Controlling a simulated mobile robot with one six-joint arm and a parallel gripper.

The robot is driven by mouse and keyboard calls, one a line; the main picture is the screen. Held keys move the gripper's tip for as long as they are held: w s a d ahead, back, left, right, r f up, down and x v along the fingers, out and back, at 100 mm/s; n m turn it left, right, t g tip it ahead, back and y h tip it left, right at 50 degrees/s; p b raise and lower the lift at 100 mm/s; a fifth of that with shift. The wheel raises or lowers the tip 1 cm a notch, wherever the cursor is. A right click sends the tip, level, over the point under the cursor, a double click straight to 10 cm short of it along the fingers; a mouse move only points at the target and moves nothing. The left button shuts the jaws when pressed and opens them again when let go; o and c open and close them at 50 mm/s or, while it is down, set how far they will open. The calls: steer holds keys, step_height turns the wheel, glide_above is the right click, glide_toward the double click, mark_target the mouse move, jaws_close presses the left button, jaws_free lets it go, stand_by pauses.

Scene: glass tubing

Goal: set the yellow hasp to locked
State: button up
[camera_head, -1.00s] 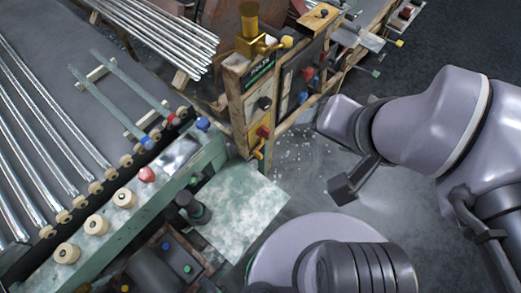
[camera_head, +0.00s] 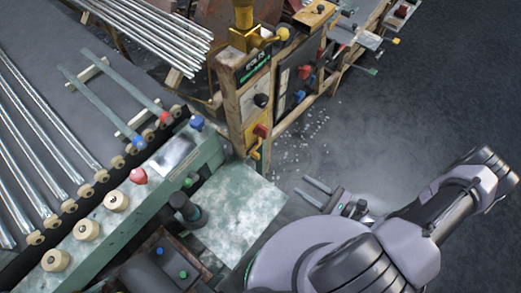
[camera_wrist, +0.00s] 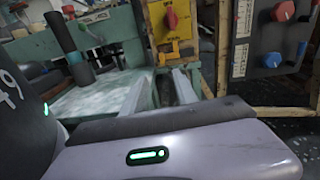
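A yellow plate with a red knob (camera_head: 261,130) is on the front face of the wooden-framed post in the head view. A small yellow hooked piece (camera_head: 256,152), which looks like the hasp, hangs just below it. The wrist view shows the yellow plate (camera_wrist: 184,48) and its upright red handle (camera_wrist: 171,18) ahead of my fingers; the hooked piece is not clear there. My gripper (camera_head: 301,185) is open and empty, to the lower right of the post and apart from it. Its two fingers (camera_wrist: 165,77) point towards the post in the wrist view.
A green bench (camera_head: 240,215) lies left of my gripper, with a dark cylinder (camera_head: 184,208) on it. A panel with a red knob (camera_wrist: 283,11) and blue knob (camera_wrist: 273,60) is right of the yellow plate. Glass tubes (camera_head: 40,120) lie at left. The floor at right is clear.

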mark_target(259, 158)
steer(key=shift+m+t, duration=0.4)
steer(key=shift+m, duration=0.1)
steer(key=x, duration=0.6)
steer(key=f+x, duration=0.1)
steer(key=x, duration=1)
steer(key=shift+w+a+f, duration=0.1)
steer(key=shift+a+f, duration=0.15)
steer(key=shift+a, duration=0.1)
jaws_close()
